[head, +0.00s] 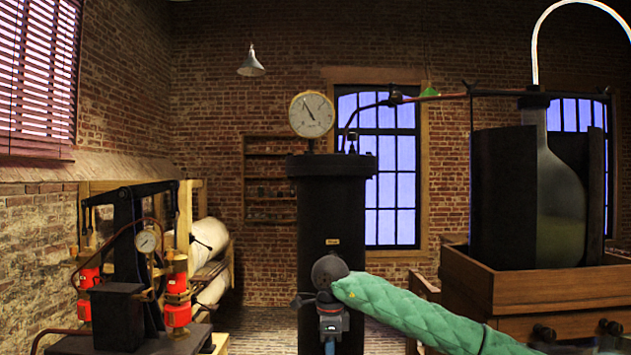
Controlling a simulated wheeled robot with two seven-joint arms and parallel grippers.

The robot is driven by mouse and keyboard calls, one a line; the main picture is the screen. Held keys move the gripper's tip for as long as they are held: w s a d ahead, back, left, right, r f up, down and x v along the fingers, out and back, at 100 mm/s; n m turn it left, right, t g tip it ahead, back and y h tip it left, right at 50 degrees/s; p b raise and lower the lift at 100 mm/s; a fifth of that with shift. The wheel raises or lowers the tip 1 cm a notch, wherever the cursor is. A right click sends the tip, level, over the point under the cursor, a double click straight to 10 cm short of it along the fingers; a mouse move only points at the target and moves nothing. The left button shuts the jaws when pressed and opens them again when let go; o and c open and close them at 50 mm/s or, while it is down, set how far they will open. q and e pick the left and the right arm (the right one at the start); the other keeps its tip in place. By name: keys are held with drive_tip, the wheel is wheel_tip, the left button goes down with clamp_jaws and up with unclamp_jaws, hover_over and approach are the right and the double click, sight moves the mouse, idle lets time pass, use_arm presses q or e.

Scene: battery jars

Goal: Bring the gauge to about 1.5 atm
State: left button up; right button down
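A large round white gauge (311,116) stands on top of a tall black cylinder (333,210) in the middle of the head view. Its dark needle points up and left; the numbers are too small to read. A smaller gauge (147,240) sits on the black pump frame (128,215) at the left. My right arm, in a green quilted sleeve, comes in from the right. Its gripper (330,338) is low in front of the cylinder, beside a small dark fitting (299,301). The fingers are not clear, and I cannot tell whether they touch the fitting. My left gripper is out of view.
Red-banded cylinders (177,298) flank the pump. A wooden cabinet (535,285) at the right carries a big glass vessel (560,200) between dark panels. A thin pipe (440,97) runs from it toward the cylinder top. Floor shows between pump and cylinder.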

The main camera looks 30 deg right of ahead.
idle(0.4)
wheel_tip(320, 180, down, 14)
drive_tip(key=b, duration=1)
wheel_tip(320, 180, up, 14)
drive_tip(key=p, duration=0.6)
